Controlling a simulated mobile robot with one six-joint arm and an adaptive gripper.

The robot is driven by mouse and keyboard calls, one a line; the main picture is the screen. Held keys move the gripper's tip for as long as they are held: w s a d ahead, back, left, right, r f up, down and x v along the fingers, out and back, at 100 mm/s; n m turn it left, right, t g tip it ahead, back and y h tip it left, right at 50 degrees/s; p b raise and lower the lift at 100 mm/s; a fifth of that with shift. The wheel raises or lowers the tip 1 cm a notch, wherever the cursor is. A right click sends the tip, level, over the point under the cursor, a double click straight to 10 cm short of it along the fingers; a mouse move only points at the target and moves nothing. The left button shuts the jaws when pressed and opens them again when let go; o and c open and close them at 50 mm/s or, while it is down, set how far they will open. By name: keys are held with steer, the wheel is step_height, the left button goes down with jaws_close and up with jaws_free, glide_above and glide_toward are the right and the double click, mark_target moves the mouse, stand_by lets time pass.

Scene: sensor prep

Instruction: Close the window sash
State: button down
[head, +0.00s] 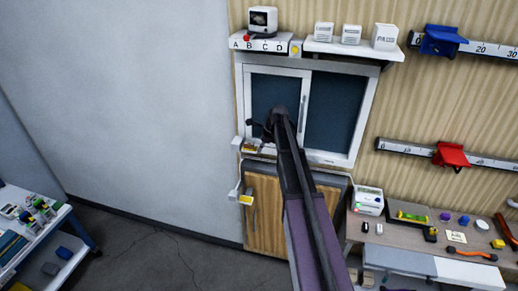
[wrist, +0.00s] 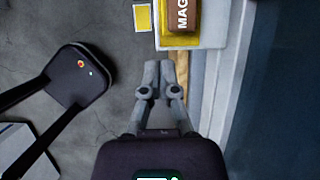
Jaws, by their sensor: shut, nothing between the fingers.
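The window (head: 337,108) is set in a white frame on the wood-panelled wall in the head view. A white-framed sash (head: 304,88) with a grey upright handle (head: 303,112) covers the left part; the right part shows dark blue. I cannot tell whether a gap is open at an edge. My gripper (head: 258,125) is in front of the lower left pane, partly hidden by my arm. In the wrist view my gripper (wrist: 158,68) has its fingers together and empty, beside the white window frame (wrist: 236,65) and apart from the handle, which is out of that view.
A brown block marked MAG (wrist: 181,14) lies on a yellow pad at the frame's lower left. A shelf (head: 340,47) with white boxes is above the window. A wooden cabinet (head: 264,215) is below. A cluttered bench (head: 455,262) stands right. Bare wall lies left.

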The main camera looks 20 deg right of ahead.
steer(key=p+v, duration=0.6)
steer(key=v, duration=0.1)
steer(key=shift+s+d+r, duration=0.2)
steer(key=shift+s+r, duration=0.05)
steer(key=shift+r, duration=0.05)
stand_by(0.6)
steer(key=s+a+f+n+g+h+b, duration=0.1)
steer(key=s+a+f+n+b, duration=0.4)
steer(key=s+n, duration=0.3)
steer(key=s+a+f+n+h+b, duration=0.1)
steer(key=s+a+f+n+b, duration=0.5)
steer(key=s, duration=0.4)
steer(key=s+a+f+n+g+h+b, duration=0.1)
steer(key=s+a+f+n+b, duration=0.5)
steer(key=s+n, duration=0.4)
steer(key=shift+a+f+n+g+h, duration=0.3)
steer(key=shift+a+f+n, duration=0.3)
steer(key=shift+a+f, duration=0.35)
steer(key=shift+s+d+f, duration=0.1)
